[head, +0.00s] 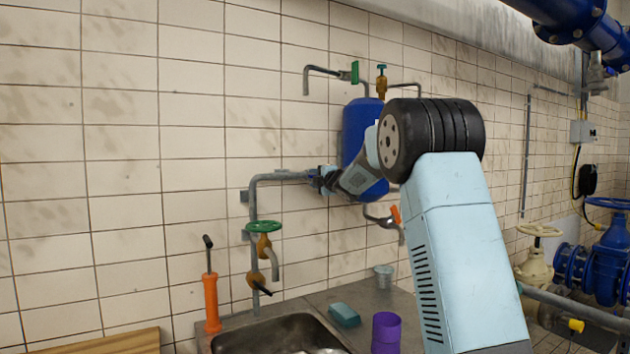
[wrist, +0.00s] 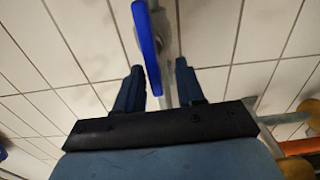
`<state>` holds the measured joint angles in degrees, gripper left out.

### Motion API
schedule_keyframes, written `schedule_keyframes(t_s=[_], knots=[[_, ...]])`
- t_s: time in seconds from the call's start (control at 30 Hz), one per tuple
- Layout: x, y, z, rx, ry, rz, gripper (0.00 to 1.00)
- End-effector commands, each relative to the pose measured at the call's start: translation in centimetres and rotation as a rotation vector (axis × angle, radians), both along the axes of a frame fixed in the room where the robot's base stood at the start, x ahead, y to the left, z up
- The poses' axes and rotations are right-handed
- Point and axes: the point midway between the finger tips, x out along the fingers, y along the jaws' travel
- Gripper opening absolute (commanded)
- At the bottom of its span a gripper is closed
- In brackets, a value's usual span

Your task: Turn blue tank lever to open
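The blue tank (head: 357,133) hangs on the tiled wall, partly hidden behind my arm. A blue lever (wrist: 150,50) shows in the wrist view as a long narrow bar, its lower end between my two fingers. My gripper (wrist: 160,85) is open around that end. The lever is nearer the left finger, with a clear gap to the right finger; I cannot tell whether it touches the left one. In the head view my gripper (head: 322,180) is at the grey pipe (head: 280,177) left of the tank's lower part, and the lever is hard to make out there.
A green-handled tap (head: 264,228) is below left of my gripper. Above the tank are a green-handled valve (head: 355,72) and a brass valve (head: 381,84). An orange-handled tap (head: 394,215) is below. The sink (head: 280,330) and a purple cup (head: 386,333) stand lower down.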

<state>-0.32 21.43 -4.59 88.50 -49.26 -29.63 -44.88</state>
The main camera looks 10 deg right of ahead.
Motion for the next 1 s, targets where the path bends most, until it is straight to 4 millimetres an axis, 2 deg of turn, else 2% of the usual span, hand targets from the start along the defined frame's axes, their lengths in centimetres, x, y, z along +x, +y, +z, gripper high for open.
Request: schedule_keyframes(t_s=[0.4, 0.6, 0.8, 1.0], knots=[[-7.2, -2.3, 0.0, 0.0, 0.0, 0.0, 0.38], [-10.2, -3.4, -0.1, 0.0, 0.001, -0.001, 0.38], [-11.7, -3.8, -0.2, 0.0, 0.001, 0.001, 0.38], [-11.9, -3.9, -0.2, 0.0, 0.001, 0.001, 0.38]])
